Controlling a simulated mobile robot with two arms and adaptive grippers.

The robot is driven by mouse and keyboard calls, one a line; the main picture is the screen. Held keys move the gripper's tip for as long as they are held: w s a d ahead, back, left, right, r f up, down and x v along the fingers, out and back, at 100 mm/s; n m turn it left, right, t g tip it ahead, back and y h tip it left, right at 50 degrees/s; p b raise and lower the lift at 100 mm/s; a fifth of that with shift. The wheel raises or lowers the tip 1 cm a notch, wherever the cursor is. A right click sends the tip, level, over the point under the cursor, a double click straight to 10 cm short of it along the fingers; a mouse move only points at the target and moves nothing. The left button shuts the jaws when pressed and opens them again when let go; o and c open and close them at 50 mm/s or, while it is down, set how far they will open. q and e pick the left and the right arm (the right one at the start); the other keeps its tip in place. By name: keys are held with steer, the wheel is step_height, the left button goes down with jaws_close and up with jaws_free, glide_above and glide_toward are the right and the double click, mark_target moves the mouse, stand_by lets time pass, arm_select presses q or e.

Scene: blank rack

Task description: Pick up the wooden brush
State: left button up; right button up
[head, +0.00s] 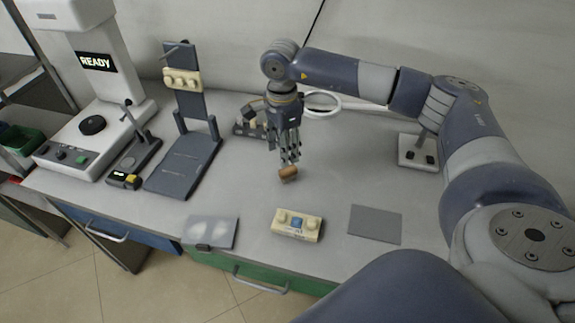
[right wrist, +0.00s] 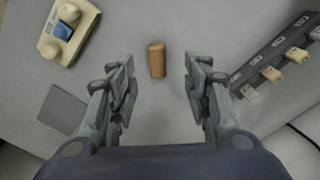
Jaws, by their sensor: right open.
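The wooden brush (head: 288,173) is a small brown block on the grey tabletop, near the middle of the head view. In the right wrist view the brush (right wrist: 157,60) lies ahead of the fingertips, centred between them. My right gripper (head: 289,158) points down just above the brush in the head view. I cannot tell from the pictures whether a fingertip touches the brush. My left gripper is not in view.
A cream block with a blue centre (head: 297,225) and a grey mat (head: 375,224) lie nearer the front edge. A dark rack (head: 250,125) stands behind the gripper. A dark stand (head: 185,165) and a machine reading READY (head: 97,62) are at left.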

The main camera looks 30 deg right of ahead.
mark_target(287, 170)
steer(key=f, duration=0.3)
steer(key=shift+s+a+f, duration=0.15)
steer(key=shift+s+f, duration=0.05)
steer(key=shift+s, duration=0.1)
steer(key=shift+w+f+p, duration=0.1)
steer(key=shift+f+p, duration=0.2)
steer(key=shift+d+f, duration=0.2)
steer(key=shift+f, duration=0.15)
steer(key=f, duration=0.1)
steer(key=f+p, duration=0.1)
steer(key=f, duration=0.1)
steer(key=shift+d+f+p, duration=0.25)
steer(key=shift+p, duration=0.05)
steer(key=shift+f, duration=0.45)
steer(key=shift+c, duration=0.6)
steer(key=c, duration=0.9)
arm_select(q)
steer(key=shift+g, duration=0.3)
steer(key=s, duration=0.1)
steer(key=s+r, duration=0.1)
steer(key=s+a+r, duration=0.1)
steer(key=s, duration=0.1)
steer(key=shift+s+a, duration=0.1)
arm_select(e)
jaws_close()
